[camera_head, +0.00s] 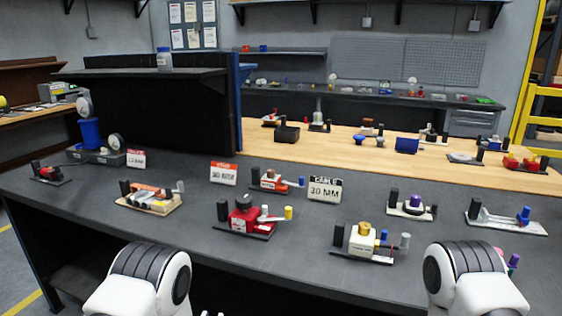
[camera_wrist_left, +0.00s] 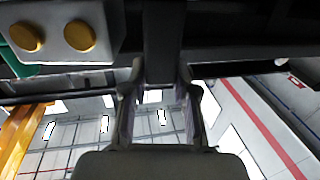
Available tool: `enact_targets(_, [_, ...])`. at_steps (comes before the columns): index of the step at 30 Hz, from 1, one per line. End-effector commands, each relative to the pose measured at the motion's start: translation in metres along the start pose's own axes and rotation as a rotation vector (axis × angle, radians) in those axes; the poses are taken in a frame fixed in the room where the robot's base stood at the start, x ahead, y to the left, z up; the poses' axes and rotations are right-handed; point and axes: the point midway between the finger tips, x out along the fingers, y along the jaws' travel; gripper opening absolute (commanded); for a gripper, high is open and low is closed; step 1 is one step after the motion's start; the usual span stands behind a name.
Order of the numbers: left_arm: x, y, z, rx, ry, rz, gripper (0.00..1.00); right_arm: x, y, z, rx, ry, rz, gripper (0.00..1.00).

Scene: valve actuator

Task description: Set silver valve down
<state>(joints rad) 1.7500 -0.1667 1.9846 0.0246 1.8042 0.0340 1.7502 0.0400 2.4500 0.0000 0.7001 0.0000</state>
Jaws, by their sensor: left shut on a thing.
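In the left wrist view, my left gripper (camera_wrist_left: 160,95) is shut on a dark grey bar-like piece (camera_wrist_left: 162,45) that runs up between its fingers. Whether this piece belongs to the silver valve cannot be told. A white block with two gold discs (camera_wrist_left: 67,38) is at the upper left, beside the fingers. In the head view, neither gripper's fingers show clearly; only my white arm links are at the bottom edge. A board with a silver-grey part and a blue knob (camera_head: 505,218) lies at the right of the dark table.
Several valve assemblies stand on the dark table (camera_head: 100,188), among them a red one (camera_head: 243,217) and a white one with a gold top (camera_head: 362,243). Signs stand among them, including a 30 MM cable sign (camera_head: 312,189). A wooden bench (camera_head: 340,146) is behind.

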Motion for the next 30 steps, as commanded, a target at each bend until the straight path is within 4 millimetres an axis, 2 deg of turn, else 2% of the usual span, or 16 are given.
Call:
enact_targets(7, [-0.004, -0.024, -0.036, 0.0, 0.006, -0.136, 0.0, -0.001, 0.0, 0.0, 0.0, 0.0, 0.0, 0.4])
enact_targets(13, [-0.041, -0.02, -0.059, 0.0, 0.003, -0.141, 0.0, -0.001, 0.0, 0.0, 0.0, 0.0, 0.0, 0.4])
enact_targets(30, [-0.044, -0.02, -0.06, -0.002, 0.005, -0.14, 0.0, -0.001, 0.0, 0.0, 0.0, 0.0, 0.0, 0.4])
